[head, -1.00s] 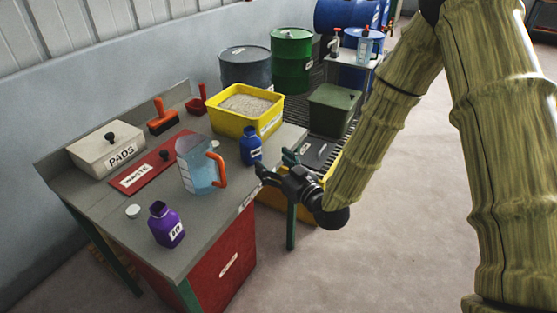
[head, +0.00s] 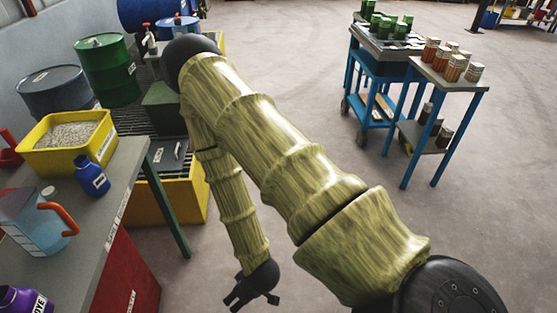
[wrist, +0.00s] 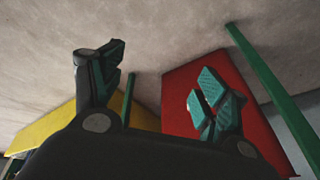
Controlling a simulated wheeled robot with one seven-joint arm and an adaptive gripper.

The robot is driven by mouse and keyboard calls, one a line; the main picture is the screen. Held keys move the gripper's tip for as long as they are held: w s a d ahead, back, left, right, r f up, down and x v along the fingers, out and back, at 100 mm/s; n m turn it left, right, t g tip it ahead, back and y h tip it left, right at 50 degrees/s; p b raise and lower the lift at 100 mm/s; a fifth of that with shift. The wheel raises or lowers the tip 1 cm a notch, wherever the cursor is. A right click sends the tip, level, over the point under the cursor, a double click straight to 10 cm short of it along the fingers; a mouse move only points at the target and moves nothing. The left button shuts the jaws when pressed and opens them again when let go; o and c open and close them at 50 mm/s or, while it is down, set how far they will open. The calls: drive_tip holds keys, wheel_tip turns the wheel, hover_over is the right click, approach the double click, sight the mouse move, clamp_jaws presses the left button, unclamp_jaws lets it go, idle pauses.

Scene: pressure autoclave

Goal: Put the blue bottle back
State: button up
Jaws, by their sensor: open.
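The blue bottle (head: 91,176) stands on the grey workbench (head: 100,225), near its right edge and just in front of the yellow tub. It has a white label on its side. My gripper (head: 252,301) hangs over the floor to the right of the bench, well apart from the bottle. In the wrist view my gripper (wrist: 160,88) has its two fingers spread with nothing between them. The bottle does not show in the wrist view.
A clear jug (head: 32,222) with an orange handle and a purple bottle (head: 22,300) stand on the bench. A yellow tub of granules (head: 68,143) is behind. Drums and a yellow spill pallet (head: 178,200) lie beyond. Open floor extends right toward a blue cart (head: 375,85).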

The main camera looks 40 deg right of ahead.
drive_tip(key=s+d+f+m+g+h, duration=0.1)
drive_tip(key=s+d+f+g, duration=0.1)
drive_tip(key=s, duration=0.9)
drive_tip(key=shift+s+d+f+g+h, duration=0.3)
drive_tip(key=shift+s+d+f+g, duration=0.1)
drive_tip(key=shift+d+g, duration=0.4)
